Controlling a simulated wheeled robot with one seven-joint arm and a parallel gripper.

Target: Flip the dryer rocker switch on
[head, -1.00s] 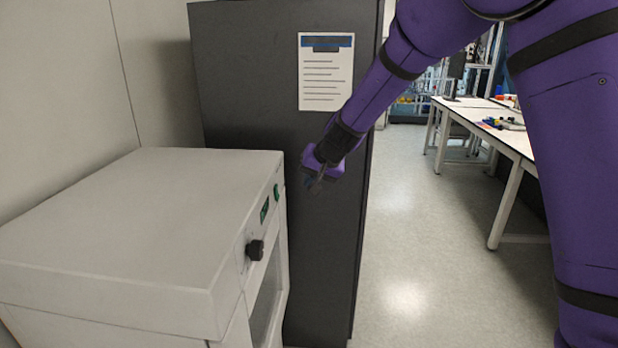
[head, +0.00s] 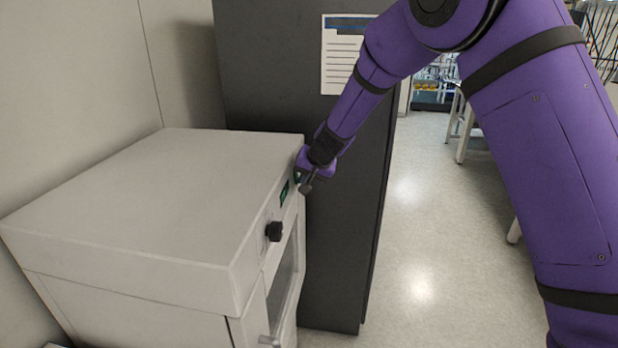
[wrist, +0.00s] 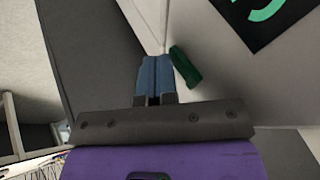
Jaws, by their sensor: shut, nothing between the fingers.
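The dryer (head: 150,195) is a light grey box at the left in the head view. Its front panel carries a black knob (head: 274,231) and a small green-lit display (head: 284,193). In the wrist view the green rocker switch (wrist: 185,67) sits on the panel, just right of my fingertips, close to the black display (wrist: 270,18). My gripper (wrist: 156,62) is shut and empty, its fingers together beside the switch. I cannot tell whether they touch it. In the head view my gripper (head: 306,186) is at the far end of the front panel and hides the switch.
A dark grey cabinet (head: 320,250) with a paper notice (head: 340,55) stands right behind the dryer, close to my arm. A door handle (head: 268,341) sticks out low on the dryer's front. The floor (head: 425,240) to the right is clear.

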